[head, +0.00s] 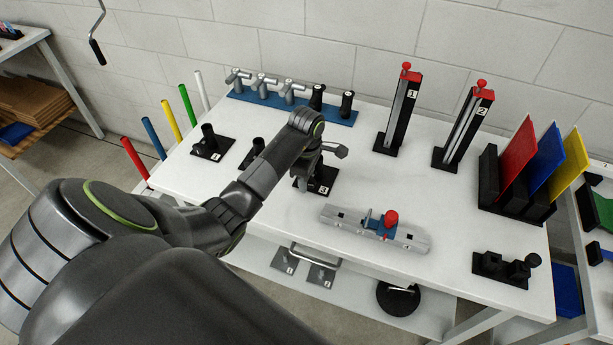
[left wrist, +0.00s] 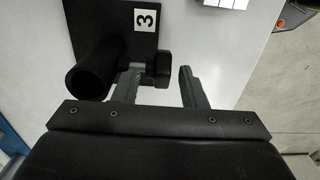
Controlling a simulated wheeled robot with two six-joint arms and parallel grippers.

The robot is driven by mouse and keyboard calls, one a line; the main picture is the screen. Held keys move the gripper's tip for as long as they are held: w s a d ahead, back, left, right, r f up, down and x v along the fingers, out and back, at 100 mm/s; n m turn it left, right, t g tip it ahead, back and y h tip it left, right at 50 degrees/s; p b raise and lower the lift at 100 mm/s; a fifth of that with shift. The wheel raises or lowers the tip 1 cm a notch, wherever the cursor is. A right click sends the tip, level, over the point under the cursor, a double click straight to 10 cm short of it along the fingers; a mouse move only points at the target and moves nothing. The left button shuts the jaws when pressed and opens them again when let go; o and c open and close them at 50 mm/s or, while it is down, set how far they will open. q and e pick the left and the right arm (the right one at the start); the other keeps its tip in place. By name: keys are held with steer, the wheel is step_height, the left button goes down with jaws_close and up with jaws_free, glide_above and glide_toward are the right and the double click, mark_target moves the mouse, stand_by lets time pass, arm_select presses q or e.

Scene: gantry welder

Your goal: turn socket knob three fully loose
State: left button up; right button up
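Socket three is a black plate (left wrist: 115,20) with a white "3" label, an upright black tube (left wrist: 88,75) and a small dark side knob (left wrist: 158,64). In the head view, its plate (head: 325,181) lies on the white table, partly hidden by my left gripper (head: 317,166). In the left wrist view, my left gripper (left wrist: 159,76) is open, its two fingers apart. The knob shows between them, close to the left finger; I cannot tell whether they touch. The far finger has a clear gap to the knob. My right gripper is not in view.
Sockets one (head: 212,146) and two (head: 252,153) stand left of socket three. A grey fixture with a red knob (head: 391,218) lies in front to the right. A blue rack (head: 290,105) and two numbered posts (head: 400,110) stand behind. Another black holder (head: 500,268) is at front right.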

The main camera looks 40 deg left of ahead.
arm_select(q)
jaws_close()
